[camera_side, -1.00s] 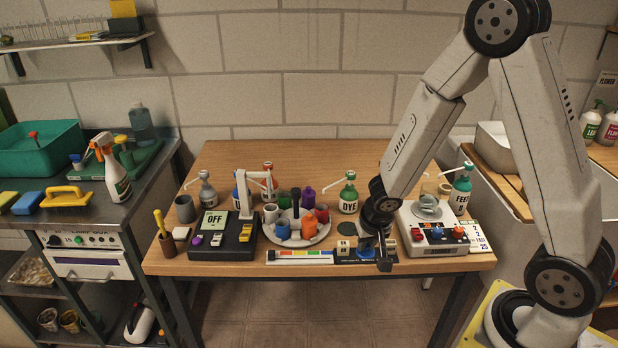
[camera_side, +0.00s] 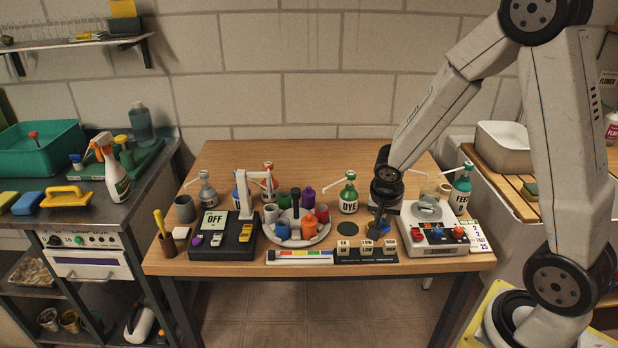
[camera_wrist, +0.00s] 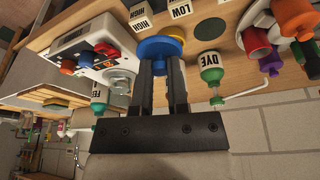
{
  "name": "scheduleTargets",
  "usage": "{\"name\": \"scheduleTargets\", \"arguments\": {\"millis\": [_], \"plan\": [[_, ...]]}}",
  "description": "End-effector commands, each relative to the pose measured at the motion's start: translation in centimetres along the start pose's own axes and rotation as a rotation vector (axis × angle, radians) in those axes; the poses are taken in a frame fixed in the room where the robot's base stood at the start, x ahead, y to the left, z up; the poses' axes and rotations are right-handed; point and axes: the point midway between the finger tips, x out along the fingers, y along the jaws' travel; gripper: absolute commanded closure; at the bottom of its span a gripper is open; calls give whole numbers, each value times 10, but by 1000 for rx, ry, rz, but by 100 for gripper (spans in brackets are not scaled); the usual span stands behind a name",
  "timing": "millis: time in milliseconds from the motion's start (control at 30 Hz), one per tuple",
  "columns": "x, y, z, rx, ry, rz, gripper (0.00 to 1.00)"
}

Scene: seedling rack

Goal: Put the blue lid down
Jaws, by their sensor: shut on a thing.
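The blue lid (camera_wrist: 158,46) is a round disc between my gripper's fingertips in the wrist view. My gripper (camera_wrist: 160,66) is shut on it. In the side view my gripper (camera_side: 380,219) points down at the right part of the table, with a bit of the blue lid (camera_side: 383,226) showing at its tips. It is behind the labelled blocks and left of the white machine. I cannot tell whether the lid touches the table. A yellow round thing (camera_wrist: 176,32) shows just beyond the lid in the wrist view.
The white machine with coloured knobs (camera_side: 437,233) stands close on the right. A dark disc (camera_side: 349,229) lies to the left. Labelled blocks (camera_side: 366,247) sit along the front. The green DYE bottle (camera_side: 348,196) stands behind left, the FEED bottle (camera_side: 461,190) behind right.

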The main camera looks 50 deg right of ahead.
Motion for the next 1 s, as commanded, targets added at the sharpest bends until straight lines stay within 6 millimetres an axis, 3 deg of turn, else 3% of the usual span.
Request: {"name": "scheduleTargets", "arguments": {"millis": [200, 533, 1000], "plan": [[-13, 10, -11, 153, -16, 40, 100], [-14, 10, -14, 180, -22, 48, 100], [18, -25, -39, 178, -21, 48, 100]]}}
